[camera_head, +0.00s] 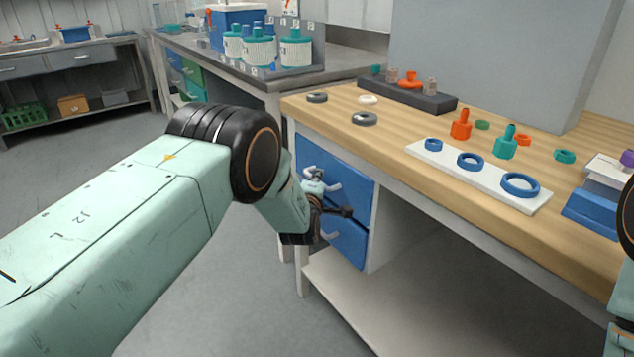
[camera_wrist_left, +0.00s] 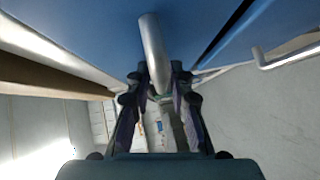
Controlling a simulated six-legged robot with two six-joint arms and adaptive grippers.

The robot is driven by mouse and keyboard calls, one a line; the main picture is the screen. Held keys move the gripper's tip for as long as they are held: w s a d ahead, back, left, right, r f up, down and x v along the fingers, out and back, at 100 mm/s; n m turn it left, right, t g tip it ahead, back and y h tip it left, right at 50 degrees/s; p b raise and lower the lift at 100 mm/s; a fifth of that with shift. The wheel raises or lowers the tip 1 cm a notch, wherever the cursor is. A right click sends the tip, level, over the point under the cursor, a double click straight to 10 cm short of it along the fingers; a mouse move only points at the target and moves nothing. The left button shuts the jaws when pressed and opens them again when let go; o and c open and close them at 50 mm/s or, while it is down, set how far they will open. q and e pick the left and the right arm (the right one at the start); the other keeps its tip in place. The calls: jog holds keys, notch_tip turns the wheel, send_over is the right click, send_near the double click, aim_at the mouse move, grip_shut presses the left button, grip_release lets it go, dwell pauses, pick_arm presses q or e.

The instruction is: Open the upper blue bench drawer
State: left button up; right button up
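The upper blue drawer (camera_head: 357,198) sits under the front left of the wooden bench and looks closed, above the lower blue drawer (camera_head: 350,249). My left gripper (camera_head: 335,192) is at the upper drawer's front and hides part of it. In the left wrist view, the upper drawer's grey bar handle (camera_wrist_left: 153,45) runs between the two dark fingers of my left gripper (camera_wrist_left: 158,82). The fingers look apart, one on each side of the bar; firm contact is not visible. The lower drawer's handle (camera_wrist_left: 285,58) is to the right, clear of the fingers. My right gripper is out of view.
The wooden bench top (camera_head: 390,150) overhangs the drawers and carries a white strip with blue rings (camera_head: 470,160). A low shelf (camera_head: 345,295) lies beneath. Grey floor (camera_head: 250,310) is clear before the drawers. Another bench with teal-lidded vessels (camera_head: 258,50) stands behind.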

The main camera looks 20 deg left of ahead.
pick_arm(q)
grip_shut()
dwell(0.3)
jog(key=shift+a, duration=0.1)
jog(key=s+a+p, duration=1.1)
jog(key=s+a, duration=0.3)
jog(key=s, duration=0.5)
jog(key=shift+a, duration=0.3)
jog(key=shift+o, duration=0.5)
grip_release()
jog(key=shift+w, duration=0.1)
